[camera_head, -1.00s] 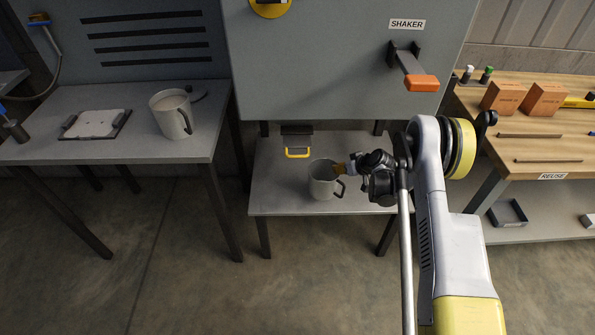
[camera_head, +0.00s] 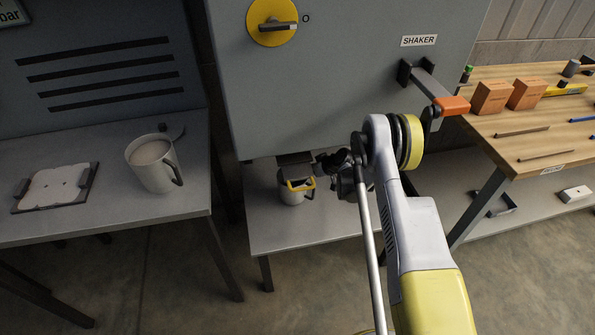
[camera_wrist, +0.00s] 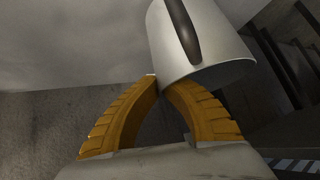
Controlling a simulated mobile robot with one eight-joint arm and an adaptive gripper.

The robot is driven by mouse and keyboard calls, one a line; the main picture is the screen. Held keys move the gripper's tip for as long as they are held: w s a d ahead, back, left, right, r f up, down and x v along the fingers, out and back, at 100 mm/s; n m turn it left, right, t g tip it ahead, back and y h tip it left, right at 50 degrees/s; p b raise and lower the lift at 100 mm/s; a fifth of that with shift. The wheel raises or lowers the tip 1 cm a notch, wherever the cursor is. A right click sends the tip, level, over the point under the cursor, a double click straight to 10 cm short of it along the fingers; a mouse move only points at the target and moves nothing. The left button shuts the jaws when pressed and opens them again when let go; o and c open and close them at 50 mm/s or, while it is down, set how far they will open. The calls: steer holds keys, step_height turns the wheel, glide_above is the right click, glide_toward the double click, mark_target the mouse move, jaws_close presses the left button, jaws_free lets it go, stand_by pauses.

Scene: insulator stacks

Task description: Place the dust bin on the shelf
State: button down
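In the wrist view the container (camera_wrist: 205,45) fills the top middle, tilted in the picture. The low grey shelf (camera_head: 320,222) lies beneath.
The shaker cabinet (camera_head: 330,85) overhangs the low shelf, with an orange-ended lever (camera_head: 452,105) at right. A wooden bench (camera_head: 540,130) with orange boxes stands at right.

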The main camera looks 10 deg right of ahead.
steer(key=shift+a+f, duration=0.1)
steer(key=shift+f, duration=0.65)
steer(key=shift+w+a, duration=0.1)
steer(key=shift+a, duration=0.05)
steer(key=shift+r, duration=0.1)
steer(key=c, duration=1.6)
jaws_free()
steer(key=shift+s+d+r, duration=0.15)
steer(key=shift+s+d, duration=0.05)
steer(key=p+v, duration=0.4)
steer(key=v, duration=0.7)
steer(key=shift+s+d+r, duration=0.15)
steer(key=shift+r, duration=0.1)
